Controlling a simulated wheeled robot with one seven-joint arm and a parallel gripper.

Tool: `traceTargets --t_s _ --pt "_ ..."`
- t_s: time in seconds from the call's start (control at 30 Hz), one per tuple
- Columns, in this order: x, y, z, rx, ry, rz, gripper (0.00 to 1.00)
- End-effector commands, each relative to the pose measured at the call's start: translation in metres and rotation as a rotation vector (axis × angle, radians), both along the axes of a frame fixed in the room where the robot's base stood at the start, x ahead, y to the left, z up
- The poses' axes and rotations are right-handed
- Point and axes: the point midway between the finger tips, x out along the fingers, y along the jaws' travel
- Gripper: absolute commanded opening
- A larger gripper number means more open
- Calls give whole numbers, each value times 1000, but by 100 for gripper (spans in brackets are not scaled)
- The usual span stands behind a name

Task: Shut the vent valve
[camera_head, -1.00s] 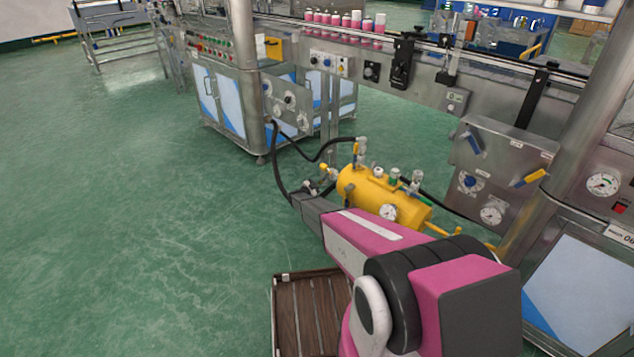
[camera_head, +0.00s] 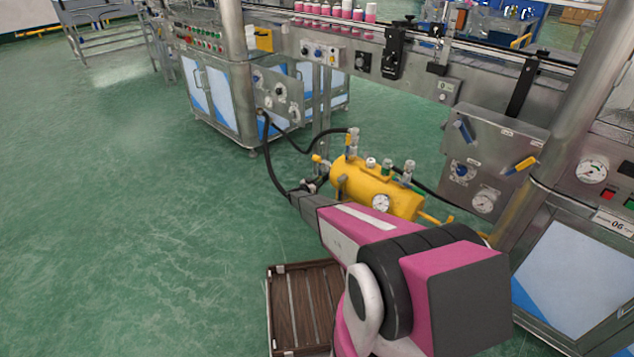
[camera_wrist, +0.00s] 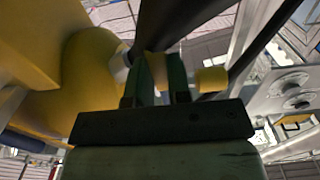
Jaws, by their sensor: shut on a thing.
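The yellow tank (camera_head: 368,188) sits low in front of the line, with several fittings and a round gauge on top and side. In the wrist view its yellow body (camera_wrist: 90,75) fills the left. My gripper (camera_wrist: 161,78) is shut on a yellow valve handle (camera_wrist: 212,80), whose end sticks out to the right of the fingers. In the head view my gripper reaches the tank's left end, beside a small yellow fitting (camera_head: 318,160); the fingers are mostly hidden there. I cannot tell the valve's exact angle.
A black hose (camera_head: 285,135) runs from the tank end to a machine cabinet panel (camera_head: 278,95). A steel control box (camera_head: 492,160) stands right of the tank. A slatted brown pallet (camera_head: 303,305) lies in front. The green floor at left is clear.

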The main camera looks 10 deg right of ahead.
Motion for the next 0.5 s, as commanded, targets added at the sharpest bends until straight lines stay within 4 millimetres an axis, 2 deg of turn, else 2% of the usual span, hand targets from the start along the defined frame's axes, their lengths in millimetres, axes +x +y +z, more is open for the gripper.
traceTargets --t_s 0.4,0.43,0.5 --pt "-3 0 -1 -9 14 -1 0" --pt "-3 0 -1 -9 14 -1 28" --pt "-2 0 0 -8 13 -1 44"
